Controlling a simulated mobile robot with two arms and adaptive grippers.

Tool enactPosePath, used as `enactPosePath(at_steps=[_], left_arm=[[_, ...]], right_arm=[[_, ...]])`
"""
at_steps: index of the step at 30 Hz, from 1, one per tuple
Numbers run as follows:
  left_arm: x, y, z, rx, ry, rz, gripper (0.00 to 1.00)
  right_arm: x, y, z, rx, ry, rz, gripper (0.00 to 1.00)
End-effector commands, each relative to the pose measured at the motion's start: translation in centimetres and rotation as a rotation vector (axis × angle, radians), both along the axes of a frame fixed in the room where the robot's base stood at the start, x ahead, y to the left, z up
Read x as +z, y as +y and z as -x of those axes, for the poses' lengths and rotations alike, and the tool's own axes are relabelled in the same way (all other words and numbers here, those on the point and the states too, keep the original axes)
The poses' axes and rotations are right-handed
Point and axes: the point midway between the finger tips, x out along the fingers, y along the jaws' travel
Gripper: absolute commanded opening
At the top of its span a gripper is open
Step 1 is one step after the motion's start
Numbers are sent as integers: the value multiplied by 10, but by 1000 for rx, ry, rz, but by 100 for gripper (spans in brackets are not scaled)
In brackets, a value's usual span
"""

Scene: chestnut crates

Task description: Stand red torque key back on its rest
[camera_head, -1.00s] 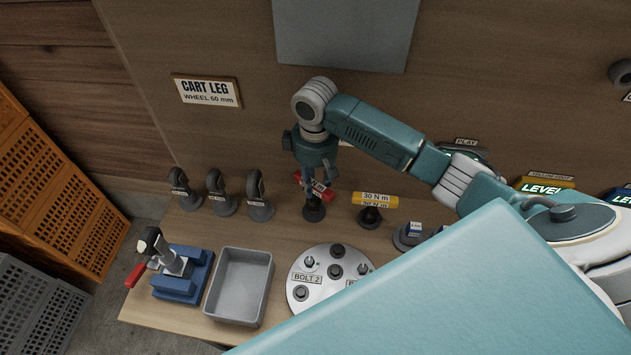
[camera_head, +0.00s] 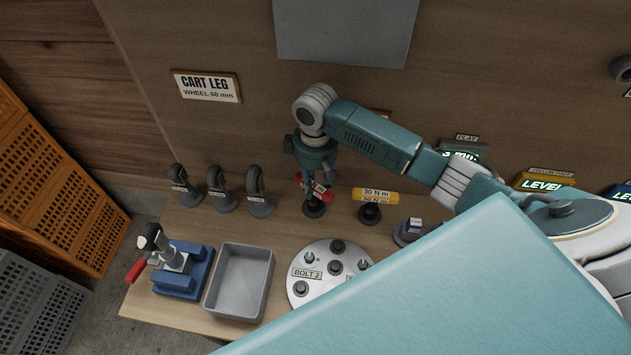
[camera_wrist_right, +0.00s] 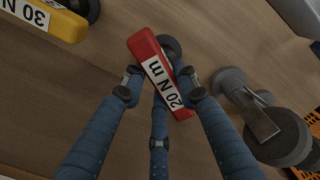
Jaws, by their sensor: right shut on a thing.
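The red torque key (camera_head: 325,192), labelled 20 N m, is held tilted by my right gripper (camera_head: 317,180) just above or on a dark round rest (camera_head: 314,209). I cannot tell whether they touch. In the right wrist view the red key (camera_wrist_right: 143,49) lies slanted between the fingers of my right gripper (camera_wrist_right: 160,88), which is shut on it. The rest (camera_wrist_right: 171,44) shows partly behind the key. My left gripper is not in view.
A yellow 30 N m key (camera_head: 376,195) sits on its rest to the right. Several dark caster wheels (camera_head: 255,184) stand left. A grey tray (camera_head: 240,283), a blue fixture (camera_head: 183,279) and a round bolt plate (camera_head: 318,258) are in front.

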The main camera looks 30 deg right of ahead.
Motion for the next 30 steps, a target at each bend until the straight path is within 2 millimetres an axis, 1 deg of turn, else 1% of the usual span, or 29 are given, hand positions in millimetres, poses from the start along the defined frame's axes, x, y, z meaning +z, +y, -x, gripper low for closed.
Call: enactPosePath(at_steps=[2,3,5,6,14,17,20,23,30], left_arm=[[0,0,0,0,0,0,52],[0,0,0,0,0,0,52],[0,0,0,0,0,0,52],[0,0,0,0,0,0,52],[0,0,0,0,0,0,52],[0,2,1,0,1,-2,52],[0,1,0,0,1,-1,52],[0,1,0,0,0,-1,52],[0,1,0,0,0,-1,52]], right_arm=[[-2,0,0,0,-1,0,0],[-3,0,0,0,-1,0,31],[-2,0,0,0,-2,-1,43],[-2,0,0,0,-1,0,51],[-3,0,0,0,0,0,51],[1,0,0,0,-1,0,51],[13,0,-2,0,-4,-2,51],[31,0,-1,1,-5,0,51],[83,0,-2,0,-5,-1,51]])
